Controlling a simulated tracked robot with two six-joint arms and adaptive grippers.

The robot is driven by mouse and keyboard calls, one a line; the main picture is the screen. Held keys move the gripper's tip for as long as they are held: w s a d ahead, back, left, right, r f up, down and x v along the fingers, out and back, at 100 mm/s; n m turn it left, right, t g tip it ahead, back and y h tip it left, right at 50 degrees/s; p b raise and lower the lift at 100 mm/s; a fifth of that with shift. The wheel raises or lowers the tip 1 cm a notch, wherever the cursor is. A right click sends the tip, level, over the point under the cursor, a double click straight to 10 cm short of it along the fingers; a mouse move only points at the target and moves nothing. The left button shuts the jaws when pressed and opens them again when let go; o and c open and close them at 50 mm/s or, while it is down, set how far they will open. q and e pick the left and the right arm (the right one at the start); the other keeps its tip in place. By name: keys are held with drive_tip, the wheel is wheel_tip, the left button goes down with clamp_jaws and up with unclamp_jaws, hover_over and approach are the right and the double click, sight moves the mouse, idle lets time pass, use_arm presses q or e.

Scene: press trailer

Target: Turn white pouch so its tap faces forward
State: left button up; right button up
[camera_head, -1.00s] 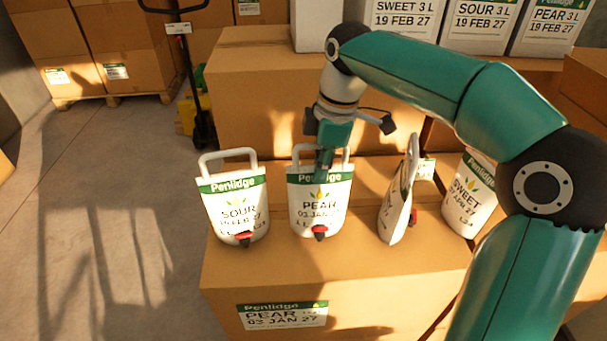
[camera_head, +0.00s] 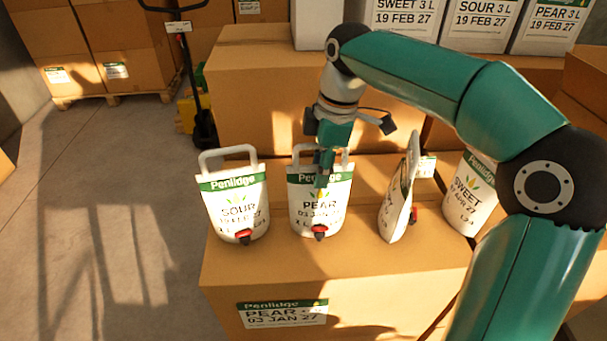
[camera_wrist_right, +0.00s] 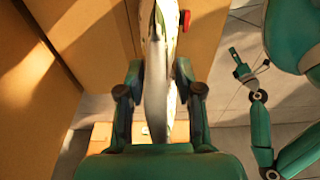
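The white PEAR pouch (camera_head: 320,208) stands upright on a cardboard box. Its red tap (camera_head: 319,232) faces the front in the head view. My right gripper (camera_head: 324,172) is at the top of this pouch.
A SOUR pouch (camera_head: 236,205) stands to the left, tap forward. A pouch turned side-on (camera_head: 396,200) stands to the right, its red tap pointing right. A SWEET pouch (camera_head: 467,197) stands beyond it. Large boxes (camera_head: 255,95) rise behind. The floor at left is open.

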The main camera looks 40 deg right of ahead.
drive_tip(key=shift+f, duration=0.1)
drive_tip(key=r, duration=0.3)
drive_tip(key=d+r, duration=0.1)
drive_tip(key=r, duration=0.7)
drive_tip(key=shift+s+d, duration=0.2)
drive_tip(key=shift+s, duration=0.15)
drive_tip(key=shift+s+r, duration=0.1)
drive_tip(key=shift+r, duration=0.35)
